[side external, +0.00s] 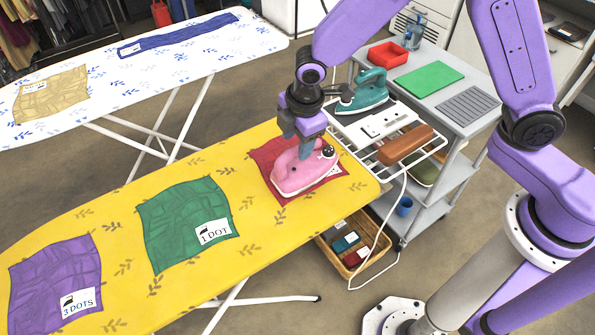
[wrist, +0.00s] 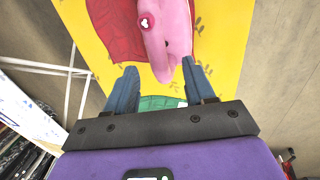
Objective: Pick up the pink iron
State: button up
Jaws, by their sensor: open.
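The pink iron (side external: 298,174) stands on a red cloth (side external: 265,155) near the right end of the yellow ironing board (side external: 250,258). My gripper (side external: 301,150) is over the iron, its fingers pointing down at the iron's top. In the wrist view my gripper (wrist: 163,90) has its two blue fingers spread apart, with the tip of the pink iron (wrist: 168,45) just beyond and between them. Nothing is held. In the side view the fingers overlap the iron's handle, so I cannot tell whether they touch it.
Green cloth (side external: 185,220) and purple cloth (side external: 55,280) lie on the board's left. A basket (side external: 355,262) sits below.

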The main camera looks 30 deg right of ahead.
aim_at(296, 148)
jog(key=shift+w+d+f, duration=0.1)
jog(key=shift+w+f, duration=0.1)
jog(key=shift+f, duration=0.65)
jog(key=shift+w+d+f, duration=0.1)
jog(key=shift+w+f, duration=0.15)
jog(key=shift+f, duration=0.65)
jog(key=shift+w+d+f, duration=0.1)
jog(key=shift+w+f, duration=0.1)
jog(key=shift+f, duration=0.65)
jog(key=shift+c, duration=0.3)
jog(key=shift+a, duration=0.1)
grip_shut()
